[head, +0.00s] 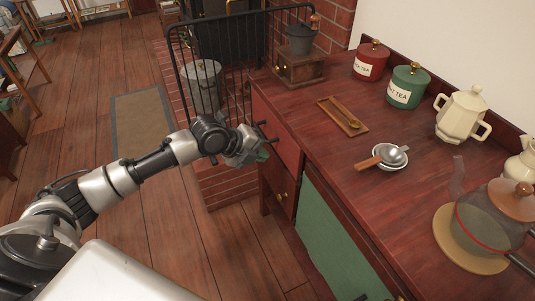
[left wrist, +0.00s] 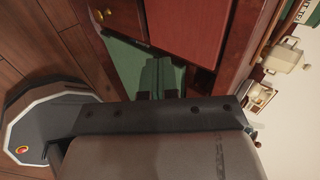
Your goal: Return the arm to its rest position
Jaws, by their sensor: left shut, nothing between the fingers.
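My left arm reaches in from the left in the head view. Its gripper (head: 262,146) is shut and empty, in front of the upper drawer front (head: 283,143) of the dark red cabinet. I cannot tell whether it touches the cabinet. In the left wrist view the closed fingers (left wrist: 163,76) show against the green door panel (left wrist: 128,62) and red wood. My right gripper is not in view.
The cabinet top (head: 338,158) holds a wooden tray (head: 343,115), a red tin (head: 371,61), a green tin (head: 407,86), a bowl with a ladle (head: 389,160) and a glass teapot (head: 483,230). A black fire guard (head: 236,65) stands behind. Wood floor (head: 165,235) is open to the left.

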